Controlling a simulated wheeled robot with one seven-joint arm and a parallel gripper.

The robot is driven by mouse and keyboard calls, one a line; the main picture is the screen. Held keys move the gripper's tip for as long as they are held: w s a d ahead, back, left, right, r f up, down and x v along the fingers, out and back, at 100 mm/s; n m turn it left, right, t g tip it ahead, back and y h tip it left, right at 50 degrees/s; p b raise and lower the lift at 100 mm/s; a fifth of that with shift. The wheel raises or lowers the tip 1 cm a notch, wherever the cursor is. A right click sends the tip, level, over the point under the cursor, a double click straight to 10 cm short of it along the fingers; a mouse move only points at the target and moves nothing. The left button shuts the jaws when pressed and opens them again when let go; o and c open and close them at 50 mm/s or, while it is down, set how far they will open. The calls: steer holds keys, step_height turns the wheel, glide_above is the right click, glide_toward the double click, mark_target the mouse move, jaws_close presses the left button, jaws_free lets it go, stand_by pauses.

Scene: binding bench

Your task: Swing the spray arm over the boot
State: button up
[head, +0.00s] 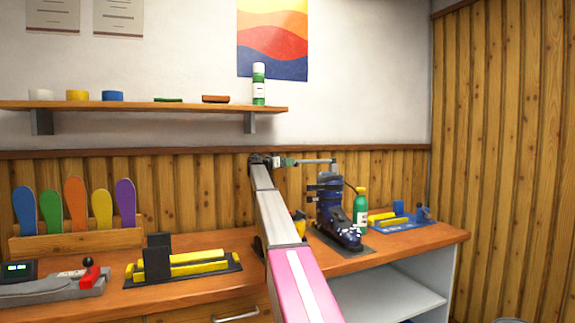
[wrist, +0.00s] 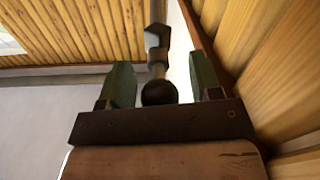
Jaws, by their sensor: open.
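The dark blue ski boot (head: 335,208) stands upright on a dark mat on the bench, right of my arm. The spray arm (head: 315,161) shows as a thin grey bar running level from my gripper to a short vertical piece just above the boot's cuff. I cannot tell whether that piece is its post or its nozzle. My gripper (head: 284,161) is at the bar's left end, near the wood-panelled wall. In the wrist view, its two green fingers (wrist: 160,72) stand apart on either side of a dark round knob (wrist: 158,93). Contact with the knob is not clear.
A green spray bottle (head: 361,212) stands right behind the boot. A blue-based tool with yellow blocks (head: 395,218) is farther right. A yellow-and-black clamp fixture (head: 185,265) and coloured insoles (head: 75,205) are at left. A shelf (head: 150,106) hangs above.

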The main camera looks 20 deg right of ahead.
jaws_close()
steer(key=s+d+n+t+y, duration=0.3)
steer(key=s+n+t, duration=0.3)
steer(key=s, duration=0.8)
steer(key=shift+d+t, duration=0.65)
steer(key=shift+t, duration=1.05)
jaws_free()
steer(key=v, duration=1)
steer(key=shift+s+a, duration=0.2)
steer(key=shift+a, duration=0.05)
